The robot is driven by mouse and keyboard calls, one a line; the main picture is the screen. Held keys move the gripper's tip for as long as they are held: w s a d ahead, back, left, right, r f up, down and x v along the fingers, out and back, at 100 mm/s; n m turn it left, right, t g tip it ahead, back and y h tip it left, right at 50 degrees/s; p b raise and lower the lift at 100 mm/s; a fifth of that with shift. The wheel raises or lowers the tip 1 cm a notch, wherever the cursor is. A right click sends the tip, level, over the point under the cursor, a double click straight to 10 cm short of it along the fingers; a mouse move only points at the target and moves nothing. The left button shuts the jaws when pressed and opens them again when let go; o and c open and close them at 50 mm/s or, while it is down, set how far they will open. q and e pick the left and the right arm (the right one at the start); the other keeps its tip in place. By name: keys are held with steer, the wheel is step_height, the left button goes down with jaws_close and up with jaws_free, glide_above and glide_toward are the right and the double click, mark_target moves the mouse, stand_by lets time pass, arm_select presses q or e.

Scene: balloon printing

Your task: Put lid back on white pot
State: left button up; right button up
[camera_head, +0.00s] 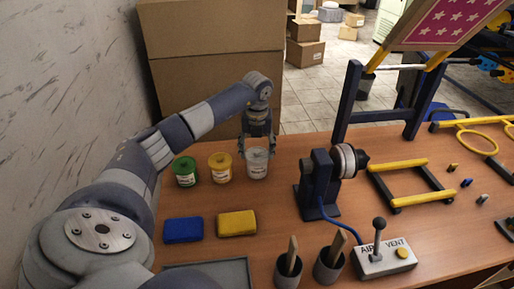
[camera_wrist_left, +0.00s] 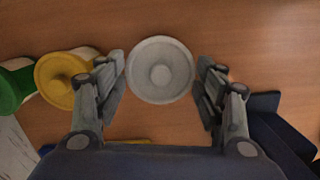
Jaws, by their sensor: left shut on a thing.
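The white pot (camera_head: 257,166) stands upright on the table, to the right of the yellow pot. My left gripper (camera_head: 258,148) points down over the top of it, a finger at each side. In the left wrist view, the round white lid (camera_wrist_left: 160,70) with its central knob lies between the fingertips of my left gripper (camera_wrist_left: 162,82). The gripper is shut on the lid. The lid hides the pot's mouth below, so I cannot tell whether it is seated on the rim. My right gripper is not in view.
A yellow pot (camera_head: 220,168) and a green pot (camera_head: 186,172) stand to the left. Blue (camera_head: 183,230) and yellow (camera_head: 237,223) blocks lie in front. A dark blue stand (camera_head: 318,185) is close on the right. A lever box (camera_head: 383,260) and two cups sit at the front.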

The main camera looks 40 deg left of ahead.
arm_select(q)
steer(key=o, duration=0.8)
steer(key=shift+o, duration=0.2)
steer(key=o, duration=0.3)
steer(key=shift+r, duration=0.1)
steer(key=shift+r+p, duration=2.65)
steer(key=shift+r, duration=0.85)
jaws_close()
